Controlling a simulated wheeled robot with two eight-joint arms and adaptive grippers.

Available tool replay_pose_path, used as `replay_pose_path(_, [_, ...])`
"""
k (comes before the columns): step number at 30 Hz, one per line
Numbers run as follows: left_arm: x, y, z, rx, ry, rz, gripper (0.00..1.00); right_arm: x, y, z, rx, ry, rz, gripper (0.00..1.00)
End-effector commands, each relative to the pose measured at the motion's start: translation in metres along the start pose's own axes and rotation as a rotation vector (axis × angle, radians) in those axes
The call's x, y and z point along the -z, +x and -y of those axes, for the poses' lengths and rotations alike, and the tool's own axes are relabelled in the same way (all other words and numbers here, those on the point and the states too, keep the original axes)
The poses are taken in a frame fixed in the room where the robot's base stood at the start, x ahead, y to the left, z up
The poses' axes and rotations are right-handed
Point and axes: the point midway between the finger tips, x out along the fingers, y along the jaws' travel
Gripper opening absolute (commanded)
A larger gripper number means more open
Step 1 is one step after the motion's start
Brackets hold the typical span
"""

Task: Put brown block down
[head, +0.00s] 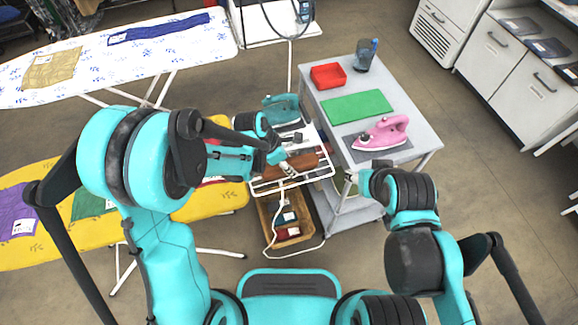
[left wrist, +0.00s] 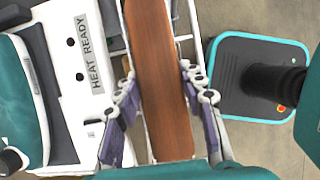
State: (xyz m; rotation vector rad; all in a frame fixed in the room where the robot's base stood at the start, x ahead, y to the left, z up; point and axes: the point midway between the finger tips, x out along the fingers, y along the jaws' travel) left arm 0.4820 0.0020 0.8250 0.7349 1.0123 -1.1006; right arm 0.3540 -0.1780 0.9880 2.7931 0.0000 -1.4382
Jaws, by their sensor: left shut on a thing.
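The brown block (head: 304,163) is a long wooden piece. It shows in the head view over a white wire rack (head: 262,190). My left gripper (head: 285,165) is shut on it. In the left wrist view the block (left wrist: 160,60) runs lengthwise between the two purple-padded fingers of my left gripper (left wrist: 158,92), one on each side. I cannot tell whether the block touches the rack.
A teal iron (head: 281,108) stands behind the rack. A unit marked HEAT READY (left wrist: 78,85) is left of the block. A basket (head: 268,228) sits below.

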Motion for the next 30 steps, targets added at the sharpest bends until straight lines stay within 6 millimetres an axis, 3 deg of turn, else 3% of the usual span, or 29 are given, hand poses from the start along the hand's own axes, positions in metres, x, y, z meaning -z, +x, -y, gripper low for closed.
replay_pose_path(9, [0.001,0.003,0.0,0.0,0.0,0.0,0.0,-0.001,0.002,0.0,0.0,0.0,0.0,0.47])
replay_pose_path(10, [0.001,0.003,0.0,0.0,0.0,0.0,0.42,-0.001,0.002,0.0,0.0,0.0,0.0,0.47])
replay_pose_path(12, [0.001,0.002,0.0,0.0,0.0,0.0,0.6,-0.001,0.001,0.0,0.0,0.0,0.0,0.47])
replay_pose_path(23, [-0.001,-0.001,0.0,0.0,0.0,0.0,0.6,0.001,-0.001,0.0,0.0,0.0,0.0,0.47])
replay_pose_path(26, [-0.001,-0.012,0.0,0.0,-0.001,0.0,0.6,0.004,-0.005,0.0,0.0,0.0,0.0,0.47])
replay_pose_path(30, [-0.001,-0.042,0.0,0.0,-0.002,0.0,0.6,0.011,-0.016,0.0,0.0,0.0,0.0,0.47])
